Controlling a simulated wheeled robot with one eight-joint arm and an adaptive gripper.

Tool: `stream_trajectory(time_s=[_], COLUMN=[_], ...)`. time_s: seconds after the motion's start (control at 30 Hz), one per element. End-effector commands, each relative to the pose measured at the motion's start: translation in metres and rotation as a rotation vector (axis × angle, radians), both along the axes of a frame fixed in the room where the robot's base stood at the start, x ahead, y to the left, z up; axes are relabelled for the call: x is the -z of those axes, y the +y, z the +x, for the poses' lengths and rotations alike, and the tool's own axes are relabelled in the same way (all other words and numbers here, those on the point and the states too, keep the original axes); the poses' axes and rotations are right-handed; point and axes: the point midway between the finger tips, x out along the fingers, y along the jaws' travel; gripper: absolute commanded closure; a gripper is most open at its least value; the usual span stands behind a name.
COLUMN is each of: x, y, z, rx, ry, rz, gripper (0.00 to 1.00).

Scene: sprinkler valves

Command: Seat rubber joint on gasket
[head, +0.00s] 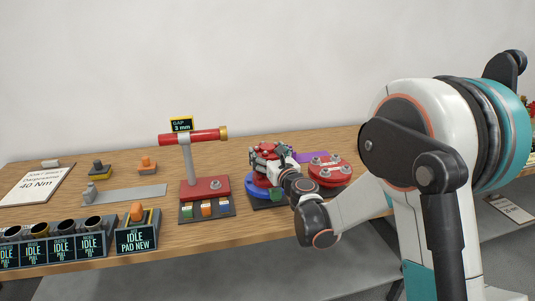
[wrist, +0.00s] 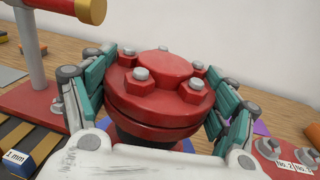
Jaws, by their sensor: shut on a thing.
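The rubber joint appears to be the red flanged piece (wrist: 158,92) with several grey-headed bolts on top and a dark body below. It also shows in the head view (head: 266,151), partly covered by my fingers. My gripper (wrist: 168,62) is shut around its red flange, with teal fingers on both sides; in the head view my gripper (head: 272,164) is at the middle of the bench. A blue round part (head: 256,191) and a dark base lie below the joint. I cannot make out the gasket, nor whether the joint touches what is under it.
A red stand (head: 205,188) with a "GAP 3 mm" sign is close left, with colored blocks in front. A red bolted part (head: 330,174) is close right, near a purple piece (head: 313,157). A row of "IDLE" holders (head: 75,240) lines the front left edge.

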Motion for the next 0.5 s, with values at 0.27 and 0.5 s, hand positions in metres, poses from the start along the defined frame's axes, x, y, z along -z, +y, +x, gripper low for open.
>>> stream_trajectory(time_s=[0.27,0.5], x=[0.0009,0.0011], y=[0.0,0.0], z=[0.0,0.0], rx=[0.0,0.0], ry=[0.0,0.0], rz=[0.0,0.0], gripper=[0.0,0.0])
